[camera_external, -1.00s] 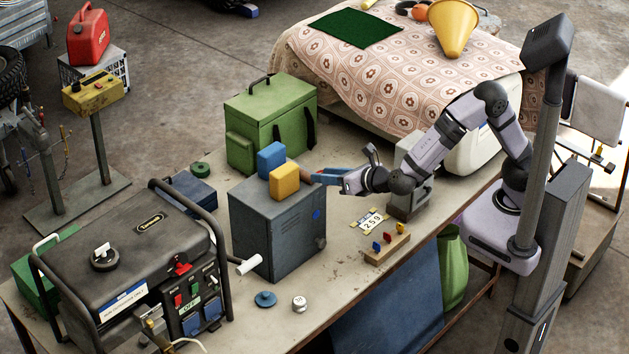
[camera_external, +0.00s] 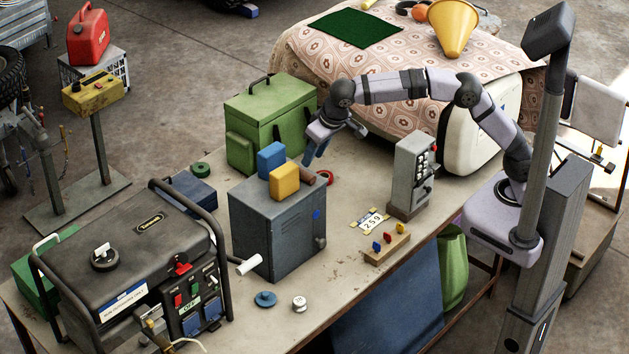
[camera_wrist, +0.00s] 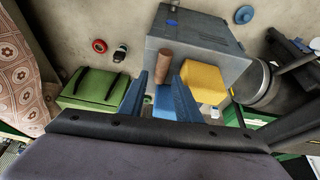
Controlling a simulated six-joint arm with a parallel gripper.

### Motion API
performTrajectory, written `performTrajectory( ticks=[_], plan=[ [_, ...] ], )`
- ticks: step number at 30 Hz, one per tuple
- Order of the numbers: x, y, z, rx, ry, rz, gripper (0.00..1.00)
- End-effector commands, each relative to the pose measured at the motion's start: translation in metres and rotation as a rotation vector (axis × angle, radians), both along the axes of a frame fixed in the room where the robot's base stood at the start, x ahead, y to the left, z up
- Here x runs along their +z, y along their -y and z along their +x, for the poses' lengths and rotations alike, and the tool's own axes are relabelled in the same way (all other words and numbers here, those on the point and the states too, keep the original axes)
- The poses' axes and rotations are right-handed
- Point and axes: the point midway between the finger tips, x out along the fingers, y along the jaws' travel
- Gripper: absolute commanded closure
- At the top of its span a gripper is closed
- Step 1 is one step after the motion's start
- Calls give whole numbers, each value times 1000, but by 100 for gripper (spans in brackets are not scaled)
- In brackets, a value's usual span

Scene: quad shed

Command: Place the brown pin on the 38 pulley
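The brown pin (camera_external: 308,178) lies on top of the grey metal cabinet (camera_external: 275,235), beside the yellow block (camera_external: 284,180). In the wrist view the brown pin (camera_wrist: 164,66) is just beyond my fingertips. My gripper (camera_external: 316,150) points downward above and behind the cabinet. Its two blue fingers (camera_wrist: 160,76) are apart with nothing held between them. I cannot read which is marked 38.
A blue block (camera_external: 271,158) stands by the yellow block. The green case (camera_external: 270,125) is behind my gripper. The generator (camera_external: 130,260) fills the front left.

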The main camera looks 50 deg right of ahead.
Motion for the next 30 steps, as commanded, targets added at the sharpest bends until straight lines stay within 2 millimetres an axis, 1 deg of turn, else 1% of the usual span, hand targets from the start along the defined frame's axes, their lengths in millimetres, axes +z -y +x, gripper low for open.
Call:
performTrajectory(
  ticks=[3, 6, 15, 21, 23, 30],
  plan=[
    [3, -3, 0, -43, -13, 40, 70],
    [2, -3, 0, -47, -15, 43, 70],
    [-16, -3, 7, -44, -15, 40, 70],
    [-21, -3, 9, -44, -14, 39, 70],
    [-25, -2, 10, -44, -16, 36, 70],
    [-53, -2, 20, -43, -16, 37, 70]
  ],
)
